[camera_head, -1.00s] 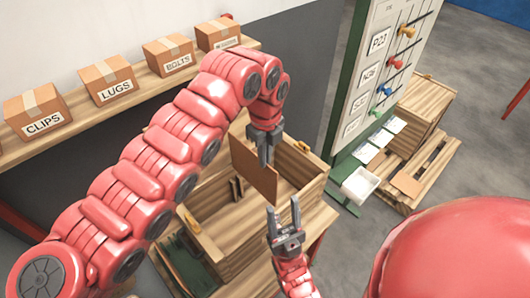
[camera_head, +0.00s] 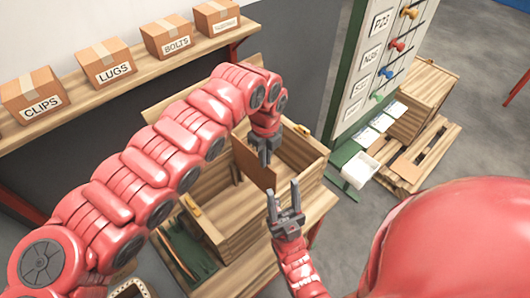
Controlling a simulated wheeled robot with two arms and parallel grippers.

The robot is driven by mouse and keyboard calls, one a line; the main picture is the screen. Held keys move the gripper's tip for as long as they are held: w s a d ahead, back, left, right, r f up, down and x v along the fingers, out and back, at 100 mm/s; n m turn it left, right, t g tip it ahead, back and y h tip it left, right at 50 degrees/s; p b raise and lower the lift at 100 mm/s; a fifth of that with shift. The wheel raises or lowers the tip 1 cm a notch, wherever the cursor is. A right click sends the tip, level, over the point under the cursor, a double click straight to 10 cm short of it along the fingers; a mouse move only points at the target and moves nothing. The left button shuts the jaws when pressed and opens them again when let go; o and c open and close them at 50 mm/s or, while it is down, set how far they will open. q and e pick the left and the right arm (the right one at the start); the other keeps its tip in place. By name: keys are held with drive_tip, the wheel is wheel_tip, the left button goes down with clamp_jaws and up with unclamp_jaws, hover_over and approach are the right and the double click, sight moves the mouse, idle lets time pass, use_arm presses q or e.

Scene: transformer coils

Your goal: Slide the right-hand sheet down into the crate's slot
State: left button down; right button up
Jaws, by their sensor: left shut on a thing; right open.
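A thin brown sheet (camera_head: 252,166) hangs upright, slightly tilted in the picture, over the wooden crate (camera_head: 212,208). My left gripper (camera_head: 265,157) is shut on the sheet's upper right part. The sheet's lower part overlaps the crate's inside in the picture. I cannot tell whether its bottom edge is in a slot. My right gripper (camera_head: 282,194) is open and empty, with its fingers pointing up, just in front of and below the sheet. It covers part of the crate. My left arm hides the crate's left back part.
A shelf at the back left holds cardboard boxes, among them one marked LUGS (camera_head: 105,63). A green-framed board with coloured knobs stands right of the crate, with a white tray (camera_head: 359,169) at its foot. A pallet (camera_head: 415,155) lies on the floor at right.

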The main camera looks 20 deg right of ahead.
use_arm(q)
wheel_tip(320, 180, down, 2)
drive_tip(key=shift+a+f, duration=0.1)
drive_tip(key=shift+f+b, duration=0.95)
drive_tip(key=c, duration=0.9)
unclamp_jaws()
drive_tip(key=shift+c, duration=0.2)
drive_tip(key=shift+r, duration=0.1)
